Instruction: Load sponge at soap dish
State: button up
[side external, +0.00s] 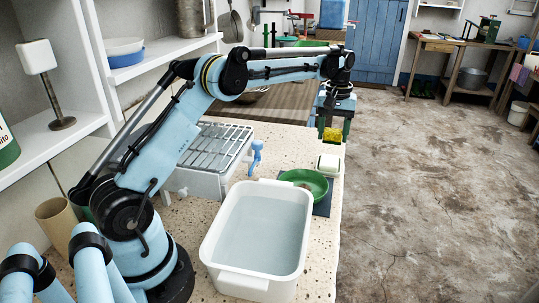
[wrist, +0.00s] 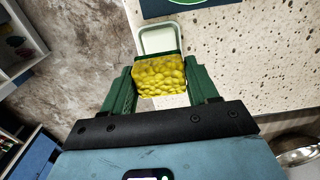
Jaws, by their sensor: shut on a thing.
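My gripper (side external: 334,138) is shut on a yellow bumpy sponge (side external: 331,134), held above the counter near its right edge. In the wrist view, the sponge (wrist: 159,75) sits between the green fingers of my gripper (wrist: 161,82). A small pale dish with a rounded rim, which looks like the soap dish (side external: 329,162), stands by the counter's right edge, nearer the camera than the sponge. In the wrist view, the soap dish (wrist: 158,37) shows just beyond the sponge, which overlaps its near part. The sponge appears above and apart from the dish in the side view.
A green bowl (side external: 318,185) stands on a dark mat (side external: 324,207) beside the dish. A white tub of water (side external: 212,247) fills the near counter. The counter drops to the floor at right.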

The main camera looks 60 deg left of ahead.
aim_at(329, 160)
jog(key=shift+w+a+f, duration=0.25)
jog(key=shift+w+a, duration=0.25)
jog(key=shift+w, duration=0.05)
jog(key=shift+w+a+f, duration=0.1)
jog(key=shift+f, duration=2.95)
jog(key=shift+f, duration=0.6)
jog(key=shift+r, duration=3.55)
